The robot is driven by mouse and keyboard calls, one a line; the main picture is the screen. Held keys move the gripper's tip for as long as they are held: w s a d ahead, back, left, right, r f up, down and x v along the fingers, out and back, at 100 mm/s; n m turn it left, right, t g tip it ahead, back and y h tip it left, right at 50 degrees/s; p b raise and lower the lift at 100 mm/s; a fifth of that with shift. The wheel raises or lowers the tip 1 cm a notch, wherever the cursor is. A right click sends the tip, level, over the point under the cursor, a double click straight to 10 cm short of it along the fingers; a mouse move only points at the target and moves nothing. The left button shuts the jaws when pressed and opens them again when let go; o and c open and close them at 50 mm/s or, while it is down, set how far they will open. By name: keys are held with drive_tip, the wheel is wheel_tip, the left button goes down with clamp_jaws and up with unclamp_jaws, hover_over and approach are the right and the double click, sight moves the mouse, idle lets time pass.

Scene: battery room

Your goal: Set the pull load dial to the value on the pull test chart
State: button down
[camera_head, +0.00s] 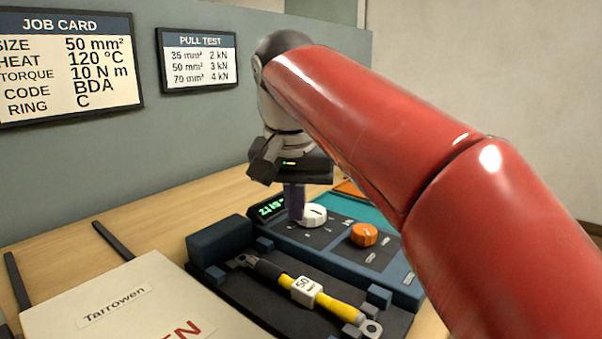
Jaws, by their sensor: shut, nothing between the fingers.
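The pull test chart (197,59) hangs on the grey panel and lists 35 mm² 2 kN, 50 mm² 3 kN, 70 mm² 4 kN. The job card (65,68) to its left gives size 50 mm². The tester (294,254) on the bench has a white dial (314,215), an orange knob (363,235) and a lit green display (268,209), whose digits I cannot read for certain. My gripper (296,215) is shut and points down at the white dial's left side; I cannot tell whether it touches. The dial's setting is unclear.
A yellow and black cable (328,298) tagged 50 lies in the tester's tray. A paper or box labelled Tarrowen (113,292) sits at the front left beside dark bars (113,241). A teal mat (362,211) lies behind the tester. Bare bench shows at left.

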drive_tip(key=shift+r, duration=2.3)
drive_tip(key=w+d+n+g+y, duration=0.1)
drive_tip(key=w+d+n+y, duration=0.2)
drive_tip(key=d+n, duration=0.65)
drive_tip(key=a+f+b, duration=0.1)
drive_tip(key=f, duration=0.1)
drive_tip(key=f+n+b, duration=0.1)
drive_tip(key=f+b, duration=0.1)
drive_tip(key=a+f+n+b, duration=0.1)
drive_tip(key=f+b, duration=0.1)
drive_tip(key=shift+a+n, duration=0.25)
drive_tip(key=shift+a, duration=0.05)
drive_tip(key=shift+a, duration=0.25)
